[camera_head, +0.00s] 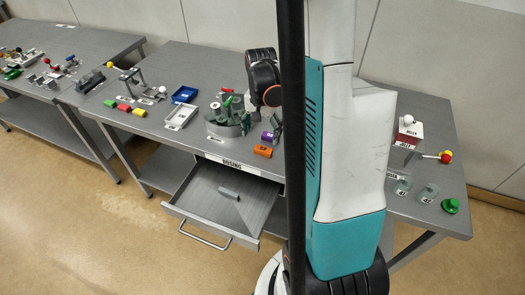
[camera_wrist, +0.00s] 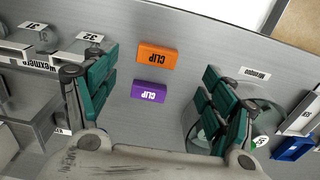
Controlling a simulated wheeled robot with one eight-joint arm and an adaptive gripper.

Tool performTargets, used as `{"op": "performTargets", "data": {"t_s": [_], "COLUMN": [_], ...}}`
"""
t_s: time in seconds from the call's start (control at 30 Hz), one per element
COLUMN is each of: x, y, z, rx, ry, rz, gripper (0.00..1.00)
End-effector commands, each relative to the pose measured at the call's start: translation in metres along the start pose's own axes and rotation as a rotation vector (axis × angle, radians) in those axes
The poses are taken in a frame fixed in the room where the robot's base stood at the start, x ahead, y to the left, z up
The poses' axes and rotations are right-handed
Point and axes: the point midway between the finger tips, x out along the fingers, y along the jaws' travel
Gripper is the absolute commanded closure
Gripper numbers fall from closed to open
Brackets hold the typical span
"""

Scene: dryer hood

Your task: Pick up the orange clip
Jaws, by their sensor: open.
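The orange clip (camera_wrist: 157,55) is a small block lettered "CLIP", lying flat on the grey metal table. In the wrist view it sits at top centre, ahead of my open fingers and apart from them. The orange clip (camera_head: 263,151) also shows near the table's front edge in the head view. A purple clip (camera_wrist: 149,92) lies just beside it, between my gripper and the orange one. My gripper (camera_wrist: 157,105) is open and empty, its green-padded fingers spread wide above the table. In the head view my arm partly hides the area around the gripper (camera_head: 276,125).
An open drawer (camera_head: 228,196) with a small grey piece inside juts out below the table front. A round grey holder (camera_head: 226,122) stands left of the clips. A blue tray (camera_head: 184,94) and a white tray (camera_head: 181,116) lie farther left.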

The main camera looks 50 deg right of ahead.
Motion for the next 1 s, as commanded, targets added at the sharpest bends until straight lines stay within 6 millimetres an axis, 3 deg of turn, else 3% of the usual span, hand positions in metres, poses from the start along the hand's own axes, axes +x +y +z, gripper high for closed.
{"op": "performTargets", "data": {"t_s": [0.1,0.43,0.7,1.0], "x": [0.021,0.041,0.079,0.084], "y": [0.000,0.000,0.002,0.002], "z": [0.000,-0.001,-0.003,-0.003], "rx": [0.000,0.000,0.000,-0.001], "ry": [0.000,0.000,0.000,0.000], "rz": [0.000,0.000,0.000,0.000], "gripper": [0.23,0.23,0.23,0.23]}}
